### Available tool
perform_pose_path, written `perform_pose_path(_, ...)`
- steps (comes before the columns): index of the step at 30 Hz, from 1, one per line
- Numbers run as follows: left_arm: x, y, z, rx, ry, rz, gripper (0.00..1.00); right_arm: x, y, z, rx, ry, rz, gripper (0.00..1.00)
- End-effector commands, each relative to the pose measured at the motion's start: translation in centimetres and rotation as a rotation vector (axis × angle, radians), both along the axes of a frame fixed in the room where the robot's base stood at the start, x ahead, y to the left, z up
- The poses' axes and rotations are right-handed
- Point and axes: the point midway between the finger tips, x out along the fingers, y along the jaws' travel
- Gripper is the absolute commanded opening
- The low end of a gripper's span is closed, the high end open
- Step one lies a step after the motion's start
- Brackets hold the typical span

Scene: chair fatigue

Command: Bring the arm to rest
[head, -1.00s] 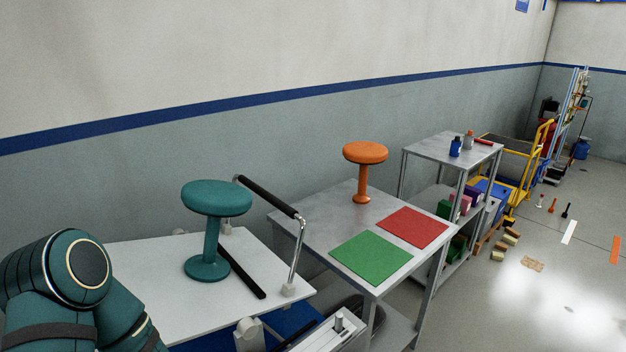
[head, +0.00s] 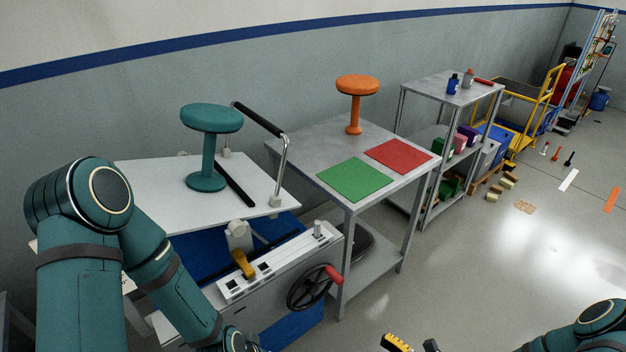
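My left arm (head: 85,205) is bent on the left and reaches down past the bottom edge; its gripper is out of view. My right arm (head: 600,318) shows in the bottom right corner. Yellow-and-black and dark tips, seemingly of my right gripper (head: 414,344), just enter at the bottom edge; the rest is cut off, so its opening is unclear. A teal stool (head: 208,150) stands upright on the white platform (head: 150,185) of a test machine. An orange stool (head: 355,105) stands upright on the grey table (head: 300,150). No held object is visible.
Green (head: 355,179) and red (head: 398,156) mats lie on the table. The machine has a black-handled bar (head: 258,120) and a handwheel (head: 312,287). A shelf (head: 430,90) and yellow cart (head: 545,95) stand behind. The floor (head: 480,270) at right is mostly open.

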Motion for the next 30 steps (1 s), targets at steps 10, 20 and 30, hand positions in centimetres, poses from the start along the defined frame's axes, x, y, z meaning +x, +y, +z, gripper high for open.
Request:
perform_pose_path(10,0.0,0.0,0.0,0.001,0.0,0.001,0.56,-10.1,6.6,-0.1,-0.529,-0.191,0.868,0.59)
perform_pose_path(20,0.0,0.1,-0.1,0.001,0.001,0.002,0.56,-8.4,5.0,1.1,-1.233,-0.879,1.403,0.59)
perform_pose_path(30,0.0,0.1,-0.1,0.001,0.001,0.002,0.56,-5.5,6.7,3.7,-1.423,-1.223,1.418,0.59)
